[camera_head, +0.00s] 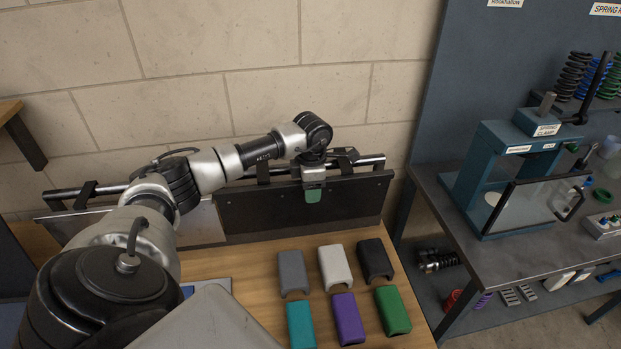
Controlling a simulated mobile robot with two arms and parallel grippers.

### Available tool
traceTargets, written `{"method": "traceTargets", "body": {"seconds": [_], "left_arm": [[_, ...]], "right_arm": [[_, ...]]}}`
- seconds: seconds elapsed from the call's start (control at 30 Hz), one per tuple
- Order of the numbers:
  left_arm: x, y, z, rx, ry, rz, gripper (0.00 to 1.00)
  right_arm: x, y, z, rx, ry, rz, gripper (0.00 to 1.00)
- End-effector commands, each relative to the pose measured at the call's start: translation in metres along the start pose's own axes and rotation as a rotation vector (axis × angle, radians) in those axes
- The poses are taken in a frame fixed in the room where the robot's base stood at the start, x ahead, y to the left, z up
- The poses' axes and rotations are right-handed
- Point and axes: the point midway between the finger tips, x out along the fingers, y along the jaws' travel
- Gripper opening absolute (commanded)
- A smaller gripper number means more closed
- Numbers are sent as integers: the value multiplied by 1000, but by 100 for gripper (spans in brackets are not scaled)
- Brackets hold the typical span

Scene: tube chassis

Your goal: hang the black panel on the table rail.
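The black panel (265,211) is a wide dark plate, upright behind the wooden table's far edge and just below the metal table rail (110,188). Dark hooks near its top reach up to the rail; I cannot tell whether they bear on it. My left gripper (313,193) points down at the panel's upper edge, right of its middle. A grey finger with a green tip lies in front of the panel's face. The other finger is hidden, so I cannot tell if it is closed on the panel. My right gripper is out of view.
A light grey panel (200,224) stands left of the black one. Several coloured blocks, including a purple one (347,318), lie on the wooden table (250,288). A grey bench (470,252) with a blue press (503,165) stands at right. A brick wall is behind.

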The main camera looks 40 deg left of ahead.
Motion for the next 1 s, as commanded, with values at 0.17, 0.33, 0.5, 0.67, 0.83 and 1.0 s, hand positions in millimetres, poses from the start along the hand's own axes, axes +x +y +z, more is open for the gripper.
{"method": "traceTargets", "body": {"seconds": [0.17, 0.33, 0.5, 0.67, 0.83, 1.0], "left_arm": [[-2, 1, 0, 0, -1, 4, 49], [-5, 2, -1, -1, 0, 4, 49], [-22, 4, -5, -5, -1, 6, 49], [-48, 7, -10, -8, -2, 6, 49], [-73, 10, -16, -12, -1, 4, 49], [-82, 11, -20, -15, 0, 2, 49]], "right_arm": [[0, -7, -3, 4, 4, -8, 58], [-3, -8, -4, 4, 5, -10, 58], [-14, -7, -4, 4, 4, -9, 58], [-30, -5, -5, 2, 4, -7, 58], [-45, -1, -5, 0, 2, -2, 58], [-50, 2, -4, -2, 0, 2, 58]]}}
